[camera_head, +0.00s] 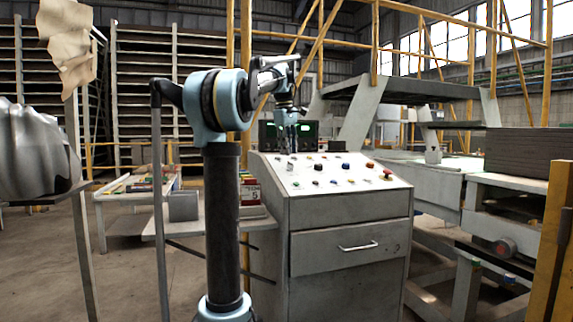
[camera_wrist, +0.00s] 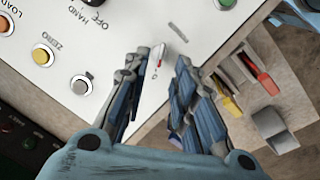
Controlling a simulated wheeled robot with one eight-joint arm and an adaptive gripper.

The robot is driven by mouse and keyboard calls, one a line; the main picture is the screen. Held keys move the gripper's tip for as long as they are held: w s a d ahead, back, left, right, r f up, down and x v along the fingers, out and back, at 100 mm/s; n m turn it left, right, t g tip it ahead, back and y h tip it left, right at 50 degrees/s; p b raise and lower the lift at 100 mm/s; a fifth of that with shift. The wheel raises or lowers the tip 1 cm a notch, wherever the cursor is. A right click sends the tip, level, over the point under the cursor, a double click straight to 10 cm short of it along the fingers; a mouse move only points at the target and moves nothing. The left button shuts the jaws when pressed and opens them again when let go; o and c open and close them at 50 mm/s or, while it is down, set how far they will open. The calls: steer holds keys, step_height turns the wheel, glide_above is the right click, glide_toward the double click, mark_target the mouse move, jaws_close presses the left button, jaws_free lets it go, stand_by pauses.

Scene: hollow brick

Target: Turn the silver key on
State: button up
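A small silver piece with a red mark (camera_wrist: 158,58), which looks like the silver key, stands on the white control panel (camera_wrist: 120,22). In the wrist view it lies between my fingertips, with gaps visible on both sides. My gripper (camera_wrist: 157,68) is open, its fingers pointing at the panel. In the head view my gripper (camera_head: 288,132) hangs above the left part of the sloped panel (camera_head: 345,185). The key is too small there to make out for sure. Whether the fingertips are at the key's height cannot be told.
A silver-grey knob (camera_wrist: 81,85), a yellow button (camera_wrist: 42,55) and an orange button (camera_wrist: 4,24) sit left of my fingers. A red emergency button (camera_head: 387,175) is at the panel's right. A side shelf with a red-handled tool (camera_wrist: 262,78) and a grey block (camera_wrist: 272,128) lies beyond the panel edge.

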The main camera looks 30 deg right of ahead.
mark_target(290, 166)
steer(key=shift+w+d+f, duration=0.1)
steer(key=shift+d+f, duration=0.1)
steer(key=shift+f, duration=1.2)
steer(key=shift+d+f, duration=0.15)
steer(key=shift+f, duration=1.25)
